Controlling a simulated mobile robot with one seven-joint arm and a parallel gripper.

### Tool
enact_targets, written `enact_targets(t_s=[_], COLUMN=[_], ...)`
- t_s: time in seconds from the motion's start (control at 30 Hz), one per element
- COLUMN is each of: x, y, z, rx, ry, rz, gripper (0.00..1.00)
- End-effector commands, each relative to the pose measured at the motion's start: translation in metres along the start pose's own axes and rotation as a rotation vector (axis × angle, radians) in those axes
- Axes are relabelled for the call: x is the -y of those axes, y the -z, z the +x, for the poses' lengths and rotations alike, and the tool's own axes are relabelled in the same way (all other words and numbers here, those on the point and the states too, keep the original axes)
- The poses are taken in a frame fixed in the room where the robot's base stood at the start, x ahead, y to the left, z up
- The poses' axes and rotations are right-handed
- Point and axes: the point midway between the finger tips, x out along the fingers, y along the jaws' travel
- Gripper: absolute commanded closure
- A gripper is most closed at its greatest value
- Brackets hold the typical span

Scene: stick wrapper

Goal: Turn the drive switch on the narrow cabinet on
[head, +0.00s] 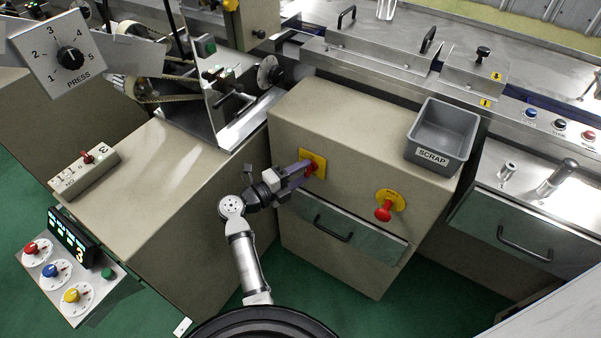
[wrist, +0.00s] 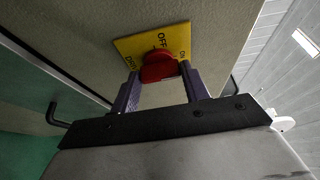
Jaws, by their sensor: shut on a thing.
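The drive switch is a red knob (head: 311,170) on a yellow plate (head: 319,157), on the front of the beige cabinet (head: 350,135) above a drawer. In the wrist view, the red knob (wrist: 158,66) stands on the yellow plate (wrist: 126,46), which bears the words OFF, ON and what looks like DRIVE. My gripper (head: 305,171) is shut on the knob; its two purple fingers lie on either side of it, as the wrist view shows (wrist: 158,82). The fingers hide part of the knob, and I cannot tell which mark it points to.
A second red handle (head: 384,212) on a yellow plate sits to the right on the same cabinet front. Below is a drawer (head: 375,238) with a dark handle (head: 333,230). A grey scrap bin (head: 441,136) stands on top. Another beige cabinet (head: 170,190) stands close on the left.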

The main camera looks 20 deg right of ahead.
Motion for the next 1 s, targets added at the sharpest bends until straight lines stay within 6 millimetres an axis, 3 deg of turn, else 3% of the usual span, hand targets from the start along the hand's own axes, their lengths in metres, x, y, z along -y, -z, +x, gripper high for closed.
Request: enact_targets(t_s=[0.43, 0.47, 0.6, 1.0], x=[-0.0010, -0.0010, -0.0008, -0.0013], y=[0.0003, 0.0003, 0.0002, -0.0003], z=[-0.0004, -0.0004, -0.0003, -0.0086], rx=[0.000, 0.000, 0.000, 0.002], ry=[-0.006, -0.006, -0.006, -0.004], rz=[0.011, 0.011, 0.011, 0.010], gripper=[0.77, 0.53, 0.35, 0.33])
